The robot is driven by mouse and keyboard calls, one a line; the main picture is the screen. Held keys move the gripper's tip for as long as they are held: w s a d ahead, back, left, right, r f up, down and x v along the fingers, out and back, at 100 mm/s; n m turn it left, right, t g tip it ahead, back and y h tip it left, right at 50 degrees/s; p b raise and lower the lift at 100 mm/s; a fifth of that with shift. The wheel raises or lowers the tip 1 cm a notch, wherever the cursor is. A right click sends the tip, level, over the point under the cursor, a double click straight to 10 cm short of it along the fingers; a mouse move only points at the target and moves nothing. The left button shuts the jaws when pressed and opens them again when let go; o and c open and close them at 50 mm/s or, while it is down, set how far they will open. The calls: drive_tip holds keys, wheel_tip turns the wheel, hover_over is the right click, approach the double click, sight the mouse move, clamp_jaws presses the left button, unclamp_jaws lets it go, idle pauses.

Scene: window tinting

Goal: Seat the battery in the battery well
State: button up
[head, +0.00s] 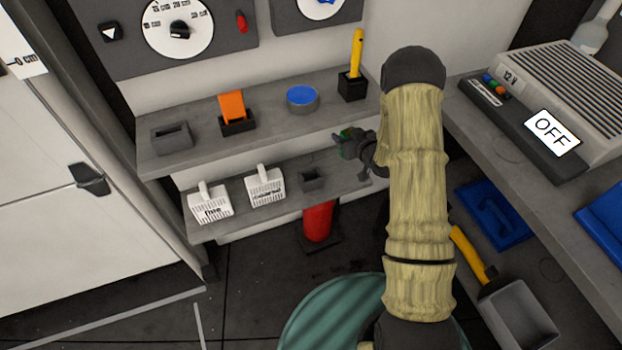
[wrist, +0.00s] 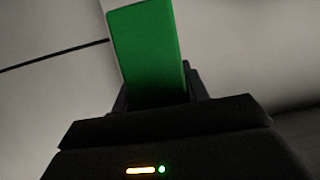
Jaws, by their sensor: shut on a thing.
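My gripper (head: 352,143) is shut on a green block, which I take for the battery. In the wrist view the green battery (wrist: 147,55) stands up between the dark fingers, its broad flat face showing and its lower end hidden by them. In the head view only a little green shows at the gripper, over the right end of the lower shelf. Two open sockets could be the battery well; I cannot tell which. A small dark box (head: 312,180) is on the lower shelf, below and left of my gripper. A grey slotted block (head: 172,138) is at the upper shelf's left end.
The upper shelf (head: 270,125) also holds an orange piece (head: 232,106) in a black holder, a blue-topped round tin (head: 302,98) and a yellow-handled tool (head: 356,52) in a black cup. A red cylinder (head: 318,222) is below.

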drive_tip(key=shift+s, duration=0.1)
drive_tip(key=shift+s+a+f, duration=0.15)
drive_tip(key=shift+f, duration=0.1)
drive_tip(key=s+d+f+m+t+h, duration=0.1)
drive_tip(key=s+f+m+h, duration=0.3)
drive_tip(key=s+f+h, duration=0.1)
drive_tip(key=shift+s+f+m, duration=0.3)
drive_tip(key=shift+s+f, duration=0.15)
drive_tip(key=shift+s, duration=0.35)
